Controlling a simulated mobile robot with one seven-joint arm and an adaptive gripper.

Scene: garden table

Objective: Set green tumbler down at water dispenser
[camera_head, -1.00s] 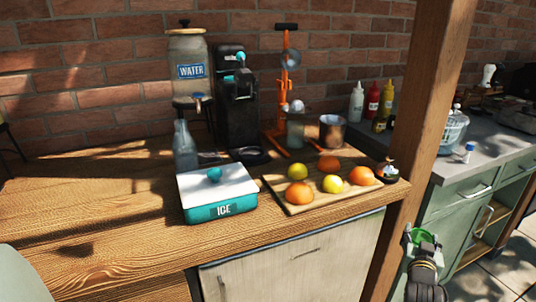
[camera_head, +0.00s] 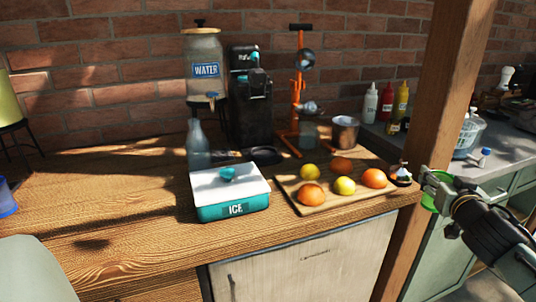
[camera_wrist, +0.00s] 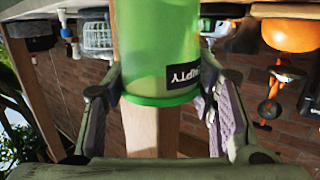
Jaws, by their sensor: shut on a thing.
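The green tumbler (camera_head: 436,193) is held in my gripper (camera_head: 432,188) at the right, off the table's right end near the wooden post. In the wrist view the tumbler (camera_wrist: 158,50) sits between both fingers (camera_wrist: 165,95), with a black label reading "PTY" in part. The wrist picture shows the scene upside down. The water dispenser (camera_head: 204,65), a glass jar labelled WATER with a tap, stands on a dark stand at the back of the wooden table (camera_head: 120,225). A clear bottle (camera_head: 197,145) stands in front of the dispenser's stand, below and left of the tap.
The ice box (camera_head: 231,195) stands in front of the bottle. A cutting board (camera_head: 325,199) with several fruits lies right of it. A black machine (camera_head: 249,100), orange press (camera_head: 299,90) and metal cup (camera_head: 344,132) stand behind. The wooden post (camera_head: 455,80) rises near my gripper. The table's left part is mostly clear.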

